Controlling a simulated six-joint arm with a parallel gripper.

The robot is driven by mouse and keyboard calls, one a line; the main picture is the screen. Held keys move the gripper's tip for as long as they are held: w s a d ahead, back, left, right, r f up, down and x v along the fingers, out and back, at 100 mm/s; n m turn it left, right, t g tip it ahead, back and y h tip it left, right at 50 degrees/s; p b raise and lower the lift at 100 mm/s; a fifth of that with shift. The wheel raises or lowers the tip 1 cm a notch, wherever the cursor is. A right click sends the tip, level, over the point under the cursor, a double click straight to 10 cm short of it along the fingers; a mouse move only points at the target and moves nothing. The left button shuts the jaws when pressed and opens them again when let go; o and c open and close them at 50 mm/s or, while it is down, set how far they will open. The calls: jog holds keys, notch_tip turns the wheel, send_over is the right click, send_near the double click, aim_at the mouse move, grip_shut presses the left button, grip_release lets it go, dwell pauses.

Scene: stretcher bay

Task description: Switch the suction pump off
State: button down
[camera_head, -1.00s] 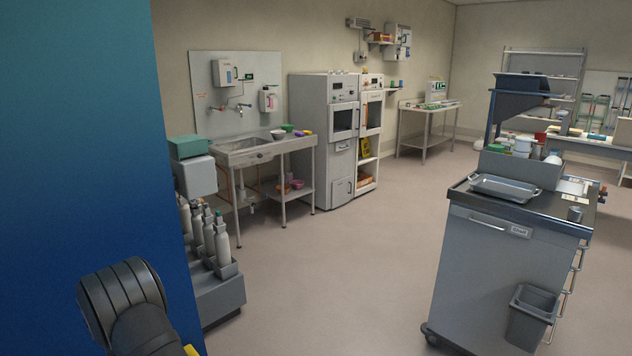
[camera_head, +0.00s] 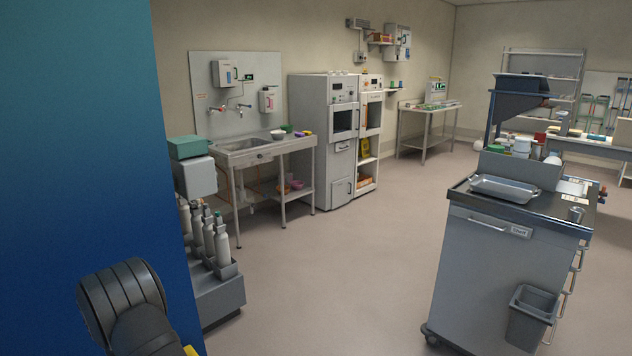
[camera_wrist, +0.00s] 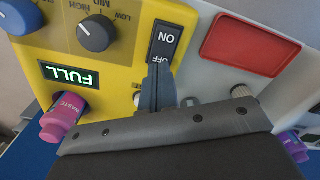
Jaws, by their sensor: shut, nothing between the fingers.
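In the wrist view, a yellow unit (camera_wrist: 118,55) carries a black rocker switch (camera_wrist: 166,38) marked ON and OFF, upside down in the picture. My gripper (camera_wrist: 158,70) is shut and empty, its fingertips at the OFF end of the switch, covering part of it. I cannot tell whether they touch it or which way the rocker is tilted. A dark knob (camera_wrist: 97,33) with LOW and HIGH marks and a green display (camera_wrist: 65,75) reading FULL are left of the switch.
In the wrist view, a red panel (camera_wrist: 248,44) is on the grey surface to the right, a blue knob (camera_wrist: 20,15) at the upper left and a magenta part marked WASTE (camera_wrist: 63,115) below the display. In the head view, a grey trolley (camera_head: 495,260) stands right; the middle floor is clear.

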jog(key=shift+f, duration=0.95)
dwell(0.6)
jog(key=shift+r, duration=3.5)
jog(key=shift+f, duration=3.55)
jog(key=shift+r, duration=0.1)
